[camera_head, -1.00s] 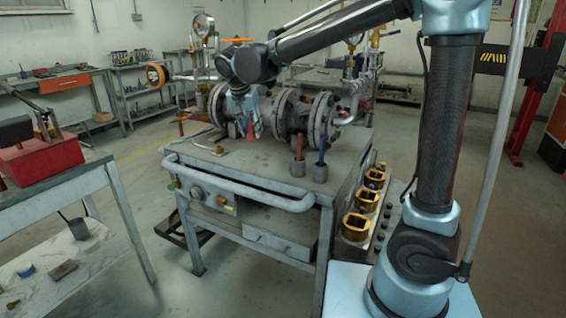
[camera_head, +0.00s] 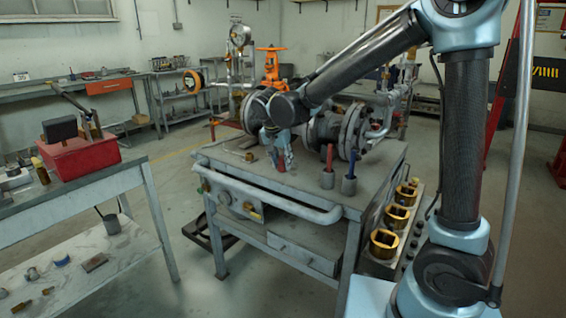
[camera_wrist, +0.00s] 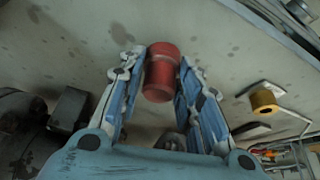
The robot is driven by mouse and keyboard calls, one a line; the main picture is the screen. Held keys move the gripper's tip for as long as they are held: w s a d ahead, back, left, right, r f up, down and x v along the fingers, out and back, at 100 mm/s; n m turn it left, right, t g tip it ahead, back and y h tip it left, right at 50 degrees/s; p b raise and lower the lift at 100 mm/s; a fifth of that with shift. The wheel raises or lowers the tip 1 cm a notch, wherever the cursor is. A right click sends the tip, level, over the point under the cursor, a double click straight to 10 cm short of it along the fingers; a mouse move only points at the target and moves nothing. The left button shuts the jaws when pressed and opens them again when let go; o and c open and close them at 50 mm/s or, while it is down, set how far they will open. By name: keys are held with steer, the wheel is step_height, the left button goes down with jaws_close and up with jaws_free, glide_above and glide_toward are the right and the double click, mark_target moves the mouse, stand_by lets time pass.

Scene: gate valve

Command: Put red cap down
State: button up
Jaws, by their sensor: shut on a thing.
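The red cap (camera_wrist: 162,72) is a short red cylinder held between the fingertips of my gripper (camera_wrist: 161,75) in the wrist view. In the head view, my gripper (camera_head: 279,158) points down above the grey worktable (camera_head: 240,178) near its front edge, with a bit of the red cap (camera_head: 281,164) showing at its fingertips. I cannot tell whether the cap touches the tabletop; the fingers hide part of it.
A red-handled tool (camera_head: 329,158) and a blue-handled tool (camera_head: 352,163) stand in grey holders right of my gripper. The flanged pipe valve (camera_head: 350,130) lies behind. Brass sockets (camera_head: 385,242) line the right side.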

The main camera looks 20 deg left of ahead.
steer(key=shift+f, duration=0.15)
steer(key=o, duration=1.1)
steer(key=v, duration=1.2)
